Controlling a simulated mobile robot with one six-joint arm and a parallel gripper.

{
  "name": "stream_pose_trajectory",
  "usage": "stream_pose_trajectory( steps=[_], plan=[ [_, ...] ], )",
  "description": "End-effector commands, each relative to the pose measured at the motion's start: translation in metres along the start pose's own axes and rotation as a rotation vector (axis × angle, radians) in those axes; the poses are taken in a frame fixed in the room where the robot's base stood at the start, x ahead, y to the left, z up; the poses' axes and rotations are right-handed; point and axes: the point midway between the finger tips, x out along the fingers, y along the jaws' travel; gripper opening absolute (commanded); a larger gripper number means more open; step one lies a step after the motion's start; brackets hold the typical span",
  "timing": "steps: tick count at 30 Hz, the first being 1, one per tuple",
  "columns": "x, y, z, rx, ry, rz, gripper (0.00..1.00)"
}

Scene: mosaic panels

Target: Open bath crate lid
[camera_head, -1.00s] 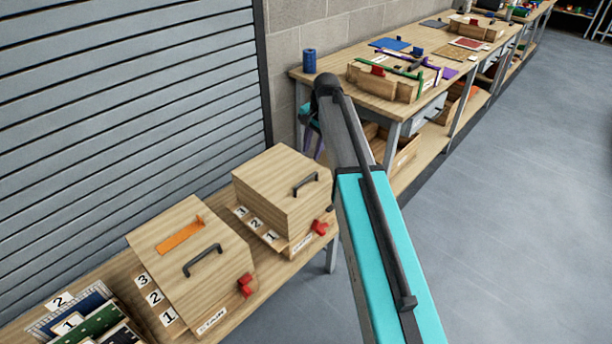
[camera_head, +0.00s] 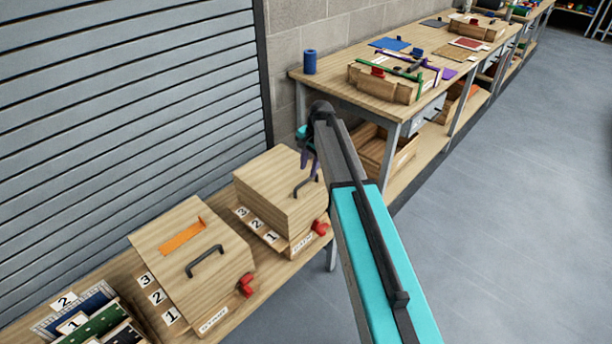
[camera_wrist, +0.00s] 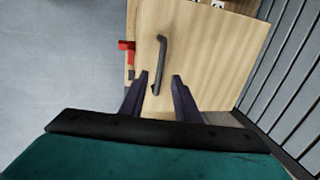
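Two closed wooden crates stand on a low bench, each with a dark handle and a red latch. I cannot read their front labels well enough to tell which is the bath crate. My gripper (camera_head: 310,163) is over the far crate (camera_head: 265,190), close to its handle (camera_head: 305,187). In the wrist view the gripper (camera_wrist: 161,75) is open and empty, with its fingertips on either side of the handle (camera_wrist: 162,50) in the picture. Contact cannot be told. The red latch (camera_wrist: 127,52) is left of the handle there. The near crate (camera_head: 170,225) has an orange strip.
Numbered cards (camera_head: 257,224) lie beside both crates. Dark and green panels (camera_head: 105,320) stand at the lower left. A grey shutter (camera_head: 120,110) rises behind the bench. A taller workbench (camera_head: 360,95) with tools stands beyond. The floor at right is clear.

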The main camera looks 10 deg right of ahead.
Motion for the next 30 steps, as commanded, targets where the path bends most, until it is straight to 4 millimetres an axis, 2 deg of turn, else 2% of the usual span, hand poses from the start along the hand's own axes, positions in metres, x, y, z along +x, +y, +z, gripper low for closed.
stream_pose_trajectory(
  steps=[15,29,30],
  plan=[
    [0.049,0.000,0.000,0.000,-0.001,0.001,0.29],
    [0.057,0.000,0.000,0.000,0.000,0.000,0.29],
    [0.057,0.000,0.000,0.000,0.000,0.000,0.26]
  ],
)
